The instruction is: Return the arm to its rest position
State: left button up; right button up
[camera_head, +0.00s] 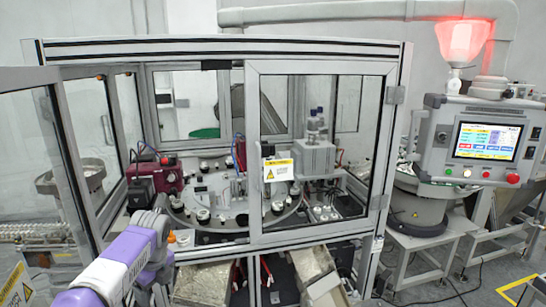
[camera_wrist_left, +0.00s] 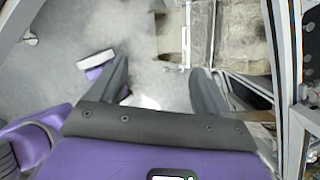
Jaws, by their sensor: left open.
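My left arm (camera_head: 125,262), purple and white, comes in from the lower left of the head view. Its end is in front of the machine's open left side, near the dark red unit. My left gripper (camera_wrist_left: 161,88) shows best in the left wrist view, with its two dark fingers spread wide. Nothing is held between them; grey floor and a pale patch show behind. In the head view the fingertips are hard to make out. My right gripper is in neither view.
The framed machine (camera_head: 325,48) has a glazed door panel (camera_head: 320,110) and a round turntable (camera_head: 225,222) inside. An open glass door (camera_head: 25,130) stands left of my arm. Metal chutes (camera_head: 205,283) are below the frame. A control panel (camera_head: 486,140) with a red lamp (camera_head: 463,40) stands right.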

pick_arm(q)
jog(key=w+d+f+n, duration=0.1)
jog(key=w+d+f, duration=0.1)
jog(key=w+f, duration=0.35)
jog(key=s+d+f+n+g+h, duration=0.15)
jog(key=s+d+f+n, duration=0.3)
jog(key=f, duration=0.75)
jog(key=s+d+f+n+t+h, duration=0.1)
jog(key=s+d+f+n+h, duration=0.3)
jog(key=f, duration=0.8)
jog(key=s+d+f+n, duration=0.3)
jog(key=s+f+n, duration=0.15)
jog(key=s, duration=0.25)
jog(key=s+d+f+n+g, duration=0.1)
jog(key=s+d+f+n, duration=0.25)
jog(key=s+n, duration=0.3)
jog(key=s+d+f+n, duration=0.3)
jog(key=s+f+n, duration=0.2)
jog(key=s, duration=0.3)
notch_tip(320, 180, down, 10)
jog(key=b, duration=0.9)
jog(key=shift+r+h+b, duration=0.15)
jog(key=shift+h+b, duration=0.2)
jog(key=shift+h, duration=0.1)
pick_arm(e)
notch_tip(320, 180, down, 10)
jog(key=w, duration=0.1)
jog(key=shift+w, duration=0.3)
